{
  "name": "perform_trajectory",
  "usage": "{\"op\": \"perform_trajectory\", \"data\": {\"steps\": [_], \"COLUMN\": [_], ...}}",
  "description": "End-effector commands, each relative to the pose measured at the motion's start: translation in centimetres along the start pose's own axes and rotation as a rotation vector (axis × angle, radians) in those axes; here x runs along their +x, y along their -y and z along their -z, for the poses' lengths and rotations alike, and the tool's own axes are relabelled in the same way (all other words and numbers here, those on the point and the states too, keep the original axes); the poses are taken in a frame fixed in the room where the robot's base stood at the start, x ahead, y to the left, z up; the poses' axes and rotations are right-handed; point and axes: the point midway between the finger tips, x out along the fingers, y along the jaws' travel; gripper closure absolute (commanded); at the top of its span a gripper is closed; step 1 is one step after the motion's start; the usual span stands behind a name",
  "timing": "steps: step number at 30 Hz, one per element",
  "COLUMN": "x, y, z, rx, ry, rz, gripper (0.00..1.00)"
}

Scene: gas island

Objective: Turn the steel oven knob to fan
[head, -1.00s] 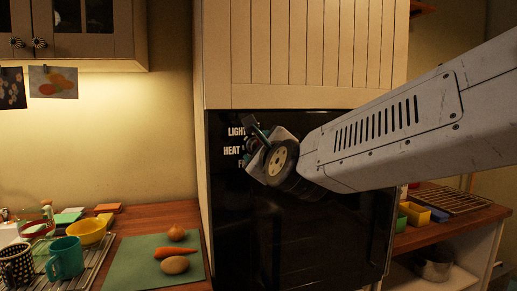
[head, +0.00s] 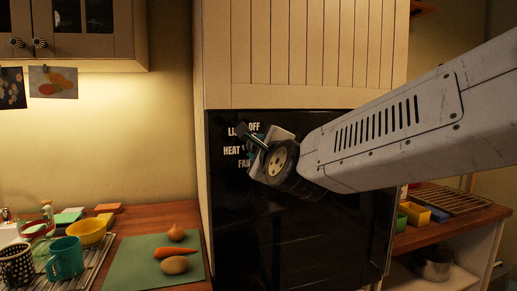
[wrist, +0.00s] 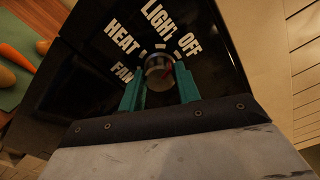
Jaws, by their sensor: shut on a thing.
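The steel oven knob (wrist: 158,66) sits on the black oven panel between the two teal fingers of my gripper (wrist: 159,80) in the wrist view. The fingers are shut on it from both sides. The words OFF, LIGHT, HEAT and FAN are printed in an arc around the knob, with FAN (wrist: 122,73) to its left. A small reddish mark shows low on the knob; which word it is set to I cannot tell. In the head view my gripper (head: 252,142) is at the panel, and the knob is hidden behind it.
The black oven front (head: 300,230) is set in a pale wooden cabinet (head: 300,50). On the left counter a green board (head: 135,262) holds an onion, a carrot and a potato, beside a rack with mugs. A shelf with small bins (head: 418,214) stands at right.

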Motion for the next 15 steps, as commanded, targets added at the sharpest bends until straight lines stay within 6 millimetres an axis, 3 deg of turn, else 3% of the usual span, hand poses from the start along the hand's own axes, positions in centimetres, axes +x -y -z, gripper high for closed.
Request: {"op": "perform_trajectory", "data": {"steps": [15], "x": [-0.01], "y": [-0.08], "z": [0.04], "rx": [-0.485], "ry": [0.0], "rz": [-0.001], "gripper": [0.9]}}
